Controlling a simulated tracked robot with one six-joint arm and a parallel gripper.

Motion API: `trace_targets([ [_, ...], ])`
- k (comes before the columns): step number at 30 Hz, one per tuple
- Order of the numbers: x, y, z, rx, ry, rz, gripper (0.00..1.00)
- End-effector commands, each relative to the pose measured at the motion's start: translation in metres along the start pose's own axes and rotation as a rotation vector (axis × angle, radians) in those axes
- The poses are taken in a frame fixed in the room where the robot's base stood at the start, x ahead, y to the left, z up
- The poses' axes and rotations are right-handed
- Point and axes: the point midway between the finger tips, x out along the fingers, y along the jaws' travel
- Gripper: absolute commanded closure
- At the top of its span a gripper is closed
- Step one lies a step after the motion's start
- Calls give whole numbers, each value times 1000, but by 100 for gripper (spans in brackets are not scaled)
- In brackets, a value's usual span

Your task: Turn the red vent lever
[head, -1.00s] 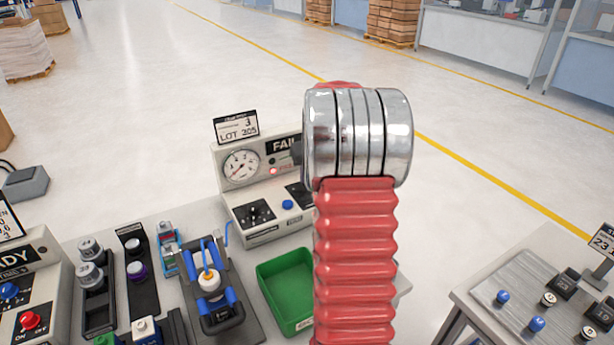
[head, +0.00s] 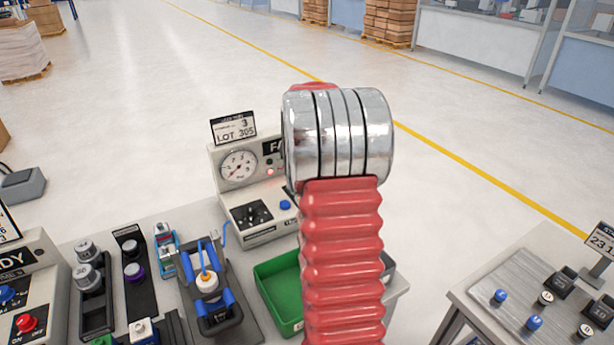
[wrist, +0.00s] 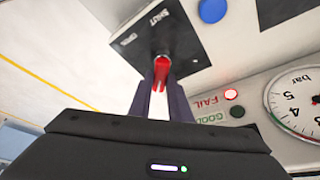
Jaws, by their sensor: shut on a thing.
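In the wrist view, the red vent lever (wrist: 160,74) sticks out from a dark plate (wrist: 150,38) marked SHUT and OPEN, seen upside down. My gripper (wrist: 161,88) has its two dark fingers on either side of the lever, closed on it. The lever's base still shows beyond the fingertips. In the head view, my arm covers the right part of the test box (head: 232,195), so the lever and gripper are hidden there.
The box has a pressure gauge (head: 239,166), a lit red lamp by FAIL (wrist: 231,94), a dark GOOD lamp (wrist: 237,111) and a blue button (wrist: 212,10). A green tray (head: 276,290) and a clamp fixture (head: 210,290) stand in front. A second table (head: 520,300) is at right.

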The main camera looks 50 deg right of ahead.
Motion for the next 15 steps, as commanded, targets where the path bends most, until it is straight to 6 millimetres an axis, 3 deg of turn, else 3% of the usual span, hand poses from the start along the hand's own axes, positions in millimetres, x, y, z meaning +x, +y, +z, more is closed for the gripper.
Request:
trace_targets([
  [15,0,-3,2,42,-4,14,100],
])
